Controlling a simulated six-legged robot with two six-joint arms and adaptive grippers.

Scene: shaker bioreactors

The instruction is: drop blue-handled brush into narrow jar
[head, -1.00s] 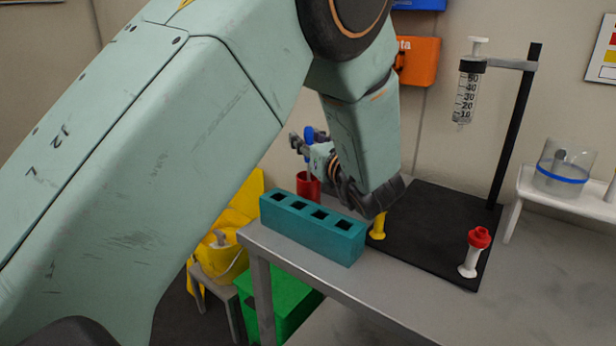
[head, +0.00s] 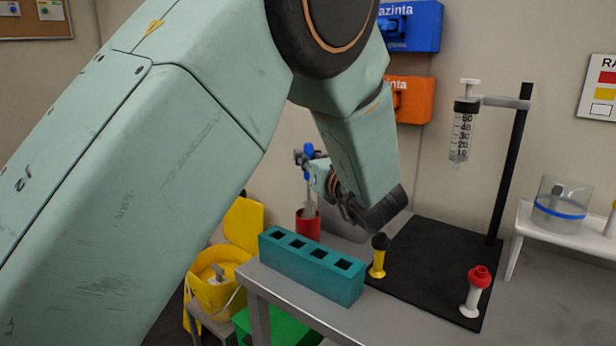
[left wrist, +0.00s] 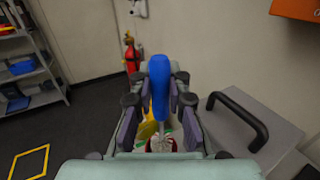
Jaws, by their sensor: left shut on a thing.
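My left gripper (head: 312,165) is shut on the blue-handled brush (head: 308,151), which it holds upright with the blue handle on top. In the left wrist view the blue handle (left wrist: 159,88) stands between the two fingers. A red jar (head: 307,226), seemingly the narrow jar, stands on the table straight below the gripper in the head view. The brush's lower end reaches down toward the jar's mouth; I cannot tell whether it is inside. In the left wrist view a red-and-white rim (left wrist: 161,146) shows below the handle. My right gripper is out of view.
A teal rack (head: 311,268) with square holes stands in front of the jar at the table edge. A yellow-based, black-topped piece (head: 378,256) and a red-topped white piece (head: 475,292) stand on the black base (head: 430,262) with the syringe stand (head: 508,165). A yellow bucket (head: 222,281) is below, left.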

